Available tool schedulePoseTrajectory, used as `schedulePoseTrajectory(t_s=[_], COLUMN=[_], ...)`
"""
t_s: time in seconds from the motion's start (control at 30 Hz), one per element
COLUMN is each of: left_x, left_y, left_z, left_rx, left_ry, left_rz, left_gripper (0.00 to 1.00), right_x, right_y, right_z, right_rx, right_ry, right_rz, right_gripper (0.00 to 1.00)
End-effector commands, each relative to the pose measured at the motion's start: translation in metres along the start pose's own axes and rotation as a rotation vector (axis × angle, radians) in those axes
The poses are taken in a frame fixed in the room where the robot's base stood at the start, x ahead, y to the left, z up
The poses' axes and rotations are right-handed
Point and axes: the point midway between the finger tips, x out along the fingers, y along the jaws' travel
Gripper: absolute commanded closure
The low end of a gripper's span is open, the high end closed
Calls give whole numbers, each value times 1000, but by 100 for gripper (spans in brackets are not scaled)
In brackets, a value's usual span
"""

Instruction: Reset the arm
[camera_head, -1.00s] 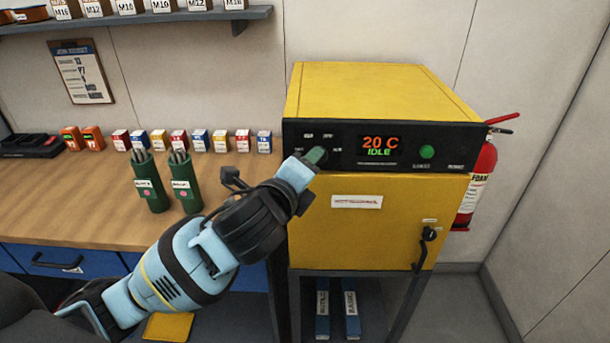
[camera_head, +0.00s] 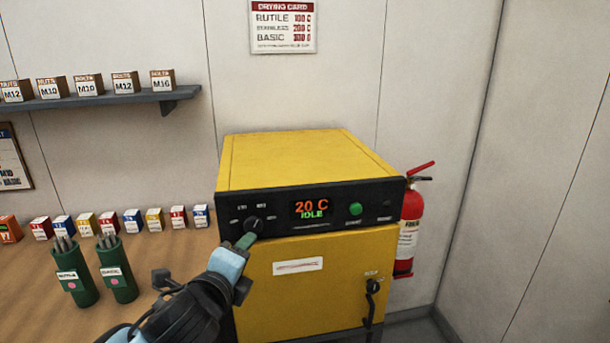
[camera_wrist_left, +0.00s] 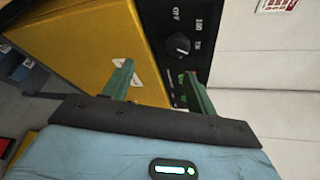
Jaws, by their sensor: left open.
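My left gripper (camera_head: 245,242) is in front of the yellow oven (camera_head: 290,160), just below the black dial knob (camera_head: 253,225) on its control panel. In the left wrist view its two green fingers (camera_wrist_left: 158,85) are spread apart with nothing between them. The knob (camera_wrist_left: 180,45) stands beyond the fingertips and is clear of them there. The oven display (camera_head: 311,208) reads 20 C and IDLE. My right gripper is not in view.
Two green rod holders (camera_head: 118,270) stand on the wooden bench left of my arm, with several small boxes (camera_head: 132,222) behind. A shelf (camera_head: 120,98) is on the wall above. A red extinguisher (camera_head: 408,235) hangs right of the oven. A drying card (camera_head: 283,26) is on the wall.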

Motion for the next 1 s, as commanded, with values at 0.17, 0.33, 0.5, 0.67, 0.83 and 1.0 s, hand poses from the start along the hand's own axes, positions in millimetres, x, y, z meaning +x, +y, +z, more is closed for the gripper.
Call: schedulePoseTrajectory(t_s=[0.17, 0.33, 0.5, 0.67, 0.83, 1.0], left_x=[5, -4, -28, -66, -120, -169], left_y=[72, 144, 219, 292, 363, 409], left_z=[-37, -68, -95, -116, -132, -139], left_rx=[-309, -641, -973, -1278, -1575, -1776], left_ry=[91, 131, 119, 54, -64, -180], left_rz=[91, 189, 293, 390, 470, 511], left_gripper=[43, 43, 43, 43, 43, 43], right_x=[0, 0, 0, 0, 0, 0], right_y=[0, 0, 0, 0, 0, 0], right_z=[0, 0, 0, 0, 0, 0], right_rx=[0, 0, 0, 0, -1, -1], right_ry=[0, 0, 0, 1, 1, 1], right_rz=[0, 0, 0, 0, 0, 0], right_gripper=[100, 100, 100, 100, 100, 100])
